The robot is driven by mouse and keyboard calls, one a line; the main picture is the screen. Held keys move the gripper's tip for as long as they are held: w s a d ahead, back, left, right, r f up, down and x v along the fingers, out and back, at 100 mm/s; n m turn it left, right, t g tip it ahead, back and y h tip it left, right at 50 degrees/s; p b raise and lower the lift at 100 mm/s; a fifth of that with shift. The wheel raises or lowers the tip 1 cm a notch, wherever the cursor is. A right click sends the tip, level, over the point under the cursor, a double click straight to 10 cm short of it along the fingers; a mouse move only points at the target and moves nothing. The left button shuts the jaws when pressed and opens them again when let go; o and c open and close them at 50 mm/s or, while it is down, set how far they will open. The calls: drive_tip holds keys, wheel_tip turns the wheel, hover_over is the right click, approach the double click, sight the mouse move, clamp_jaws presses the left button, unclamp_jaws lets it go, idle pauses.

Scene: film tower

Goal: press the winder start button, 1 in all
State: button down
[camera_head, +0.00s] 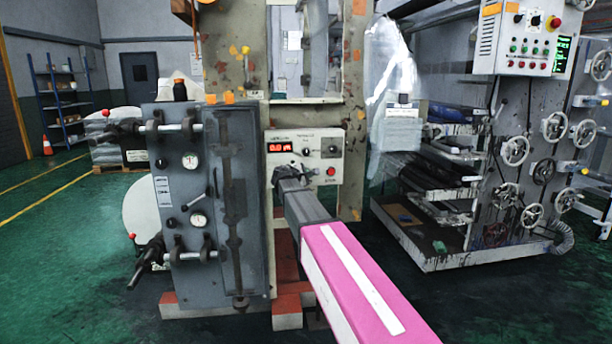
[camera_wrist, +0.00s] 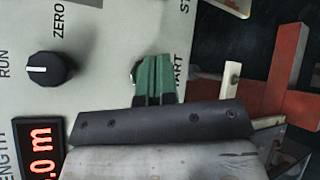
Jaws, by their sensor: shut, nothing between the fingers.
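The winder control panel (camera_head: 310,142) is a pale box on the front of the machine, with a red lit display, knobs and a red button (camera_head: 331,171). My gripper (camera_head: 286,172) is in front of its lower left part. In the wrist view the panel (camera_wrist: 100,60) appears turned sideways. There my gripper's green fingers (camera_wrist: 156,66) are together and empty, right beside the START lettering (camera_wrist: 180,72). A bit of metal rim (camera_wrist: 134,72) shows beside the fingertips. The start button's face is hidden behind the fingers, and I cannot tell whether they touch it.
A black knob (camera_wrist: 50,71) sits between RUN and ZERO, with the red display (camera_wrist: 37,150) near it. A grey cabinet (camera_head: 205,200) with gauges and handles stands left of the panel. A machine with handwheels (camera_head: 516,149) stands at right. Green floor is open at left.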

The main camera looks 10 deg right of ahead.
drive_tip(key=shift+w, duration=0.1)
idle(0.6)
drive_tip(key=shift+w, duration=0.35)
